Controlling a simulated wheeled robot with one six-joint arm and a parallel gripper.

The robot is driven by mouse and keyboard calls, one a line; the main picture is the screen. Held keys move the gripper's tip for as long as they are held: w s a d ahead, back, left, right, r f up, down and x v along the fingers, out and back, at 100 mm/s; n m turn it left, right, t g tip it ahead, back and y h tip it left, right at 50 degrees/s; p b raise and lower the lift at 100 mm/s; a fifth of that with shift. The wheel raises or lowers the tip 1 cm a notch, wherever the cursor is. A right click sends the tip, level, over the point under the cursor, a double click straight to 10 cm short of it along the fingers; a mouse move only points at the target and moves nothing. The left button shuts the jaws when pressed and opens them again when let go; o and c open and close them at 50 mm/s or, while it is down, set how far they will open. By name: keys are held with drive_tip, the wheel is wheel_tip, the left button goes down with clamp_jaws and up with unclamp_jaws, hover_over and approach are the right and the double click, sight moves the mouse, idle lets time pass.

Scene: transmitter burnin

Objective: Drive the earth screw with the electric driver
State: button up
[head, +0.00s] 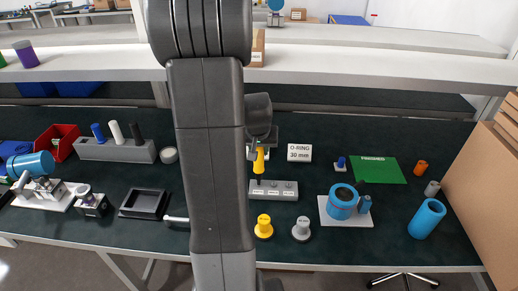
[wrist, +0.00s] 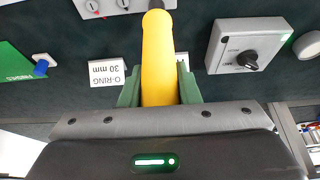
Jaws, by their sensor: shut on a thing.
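My gripper (wrist: 158,88) is shut on a yellow-handled tool with a dark tip, which I take to be the electric driver (wrist: 157,50). Its green fingers lie on both sides of the handle. In the head view the driver (head: 259,162) is upright over the left part of a grey block (head: 284,195) with several round spots on top. I cannot tell whether the tip touches the block. A blue round transmitter housing (head: 334,209) sits on a white plate (head: 361,221) to the right. I cannot make out the earth screw.
A grey box with a black knob (wrist: 247,60) and an O-ring label (head: 299,153) are near my gripper. Yellow (head: 264,229) and grey (head: 301,231) knobs stand in front of the block. A green mat (head: 382,171) and blue cylinder (head: 427,219) lie right.

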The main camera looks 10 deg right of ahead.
drive_tip(key=shift+r+p, duration=2.4)
drive_tip(key=shift+r, duration=1.15)
drive_tip(key=shift+f, duration=0.1)
